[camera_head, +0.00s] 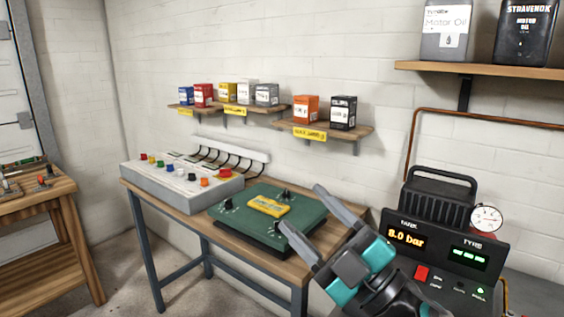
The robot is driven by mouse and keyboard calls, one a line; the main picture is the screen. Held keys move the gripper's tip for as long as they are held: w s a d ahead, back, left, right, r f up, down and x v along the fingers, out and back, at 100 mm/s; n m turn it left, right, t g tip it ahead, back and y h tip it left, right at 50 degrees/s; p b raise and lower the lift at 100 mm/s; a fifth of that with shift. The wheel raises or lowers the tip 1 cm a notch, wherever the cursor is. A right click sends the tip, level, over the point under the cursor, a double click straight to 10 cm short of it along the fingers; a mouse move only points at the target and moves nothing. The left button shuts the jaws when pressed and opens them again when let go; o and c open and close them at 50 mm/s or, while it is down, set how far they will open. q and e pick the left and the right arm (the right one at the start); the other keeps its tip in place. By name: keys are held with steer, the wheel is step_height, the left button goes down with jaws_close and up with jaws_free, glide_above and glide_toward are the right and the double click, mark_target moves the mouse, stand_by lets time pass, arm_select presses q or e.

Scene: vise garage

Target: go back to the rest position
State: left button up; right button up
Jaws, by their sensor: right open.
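My right gripper (304,219) comes in from the lower right, with grey fingers spread apart and nothing between them. It is in front of the right end of the workbench (190,217), close to a green board (310,226) with black knobs and a yellow block (268,206) on it. I cannot tell whether a finger touches the board. My left gripper is not in view.
A grey control box (183,180) with coloured buttons stands on the bench. A compressor (437,205) reading 8.0 bar stands at the right. Wall shelves (322,129) hold small boxes. A wooden table (35,190) is at the left, with open floor between.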

steer(key=s+d+f+m+g+h, duration=0.1)
steer(key=s+d+f+m+h, duration=0.1)
steer(key=d+f+m+h, duration=1.45)
steer(key=s+f+m+g, duration=0.1)
steer(key=s+f+g, duration=0.55)
steer(key=s, duration=0.35)
steer(key=s+f+m+g, duration=0.2)
steer(key=s+f+g, duration=0.3)
steer(key=s+f, duration=0.4)
steer(key=w+a+f+n+t, duration=0.1)
steer(key=w+a+f+t, duration=0.2)
steer(key=w+f+t, duration=0.3)
steer(key=shift+w+f+t+y, duration=0.2)
steer(key=shift+f+t+y, duration=0.25)
steer(key=shift+f+t, duration=0.45)
steer(key=shift+f, duration=0.15)
